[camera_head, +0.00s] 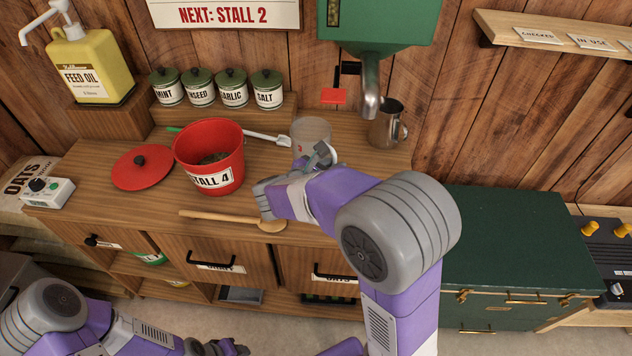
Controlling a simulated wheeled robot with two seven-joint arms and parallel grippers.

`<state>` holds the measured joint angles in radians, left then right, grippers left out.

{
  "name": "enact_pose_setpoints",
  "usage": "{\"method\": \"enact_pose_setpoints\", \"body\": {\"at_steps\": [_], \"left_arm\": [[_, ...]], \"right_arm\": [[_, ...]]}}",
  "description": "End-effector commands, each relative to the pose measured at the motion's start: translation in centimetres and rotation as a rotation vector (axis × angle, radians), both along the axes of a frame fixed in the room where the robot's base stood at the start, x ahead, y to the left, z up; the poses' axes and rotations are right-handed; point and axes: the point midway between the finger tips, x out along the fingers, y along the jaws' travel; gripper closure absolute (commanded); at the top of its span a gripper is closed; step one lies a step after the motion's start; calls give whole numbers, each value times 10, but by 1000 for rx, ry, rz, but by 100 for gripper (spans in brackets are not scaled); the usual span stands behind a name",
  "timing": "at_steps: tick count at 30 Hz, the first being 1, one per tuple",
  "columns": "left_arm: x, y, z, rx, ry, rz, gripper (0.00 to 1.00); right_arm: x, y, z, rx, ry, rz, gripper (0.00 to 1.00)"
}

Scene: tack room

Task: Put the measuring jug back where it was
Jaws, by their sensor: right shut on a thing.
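A clear, see-through jug (311,133), which looks like the measuring jug, is at the middle of the wooden counter, right of the red bucket. My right gripper (322,156) is shut on its near right side. My arm and gripper cover part of the jug, and I cannot tell whether its base touches the counter. My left gripper (228,348) is low at the bottom edge, in front of the counter and away from the jug. Its fingers are too small and cut off to judge.
A red bucket (209,150) marked STALL 4, its red lid (142,167), a wooden spoon (232,220) and a white scoop (268,138) are on the counter (95,165). A steel jug (388,124) stands under the green dispenser's spout (370,95). Several labelled tins stand behind.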

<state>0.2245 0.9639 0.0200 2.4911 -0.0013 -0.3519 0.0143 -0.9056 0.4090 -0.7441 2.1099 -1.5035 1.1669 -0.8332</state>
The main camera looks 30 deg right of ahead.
Motion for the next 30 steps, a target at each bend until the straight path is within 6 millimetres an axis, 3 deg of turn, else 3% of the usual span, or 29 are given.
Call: {"method": "enact_pose_setpoints", "body": {"at_steps": [1,3,11,17,28,29,30], "left_arm": [[0,0,-10,0,1,1,57],[0,0,-16,0,1,1,57],[0,0,-26,0,1,1,57],[0,0,-41,0,0,0,57],[0,0,-41,0,0,0,57],[0,0,-41,0,0,0,57],[0,0,-40,0,0,0,57]], "right_arm": [[0,0,-17,-3,4,1,100],[0,0,-29,-4,4,1,100],[0,0,-51,-1,1,-1,100],[0,0,-79,-3,3,1,100],[0,0,-83,0,1,0,100],[0,0,-83,0,1,0,79],[0,0,-82,0,1,0,73]]}}
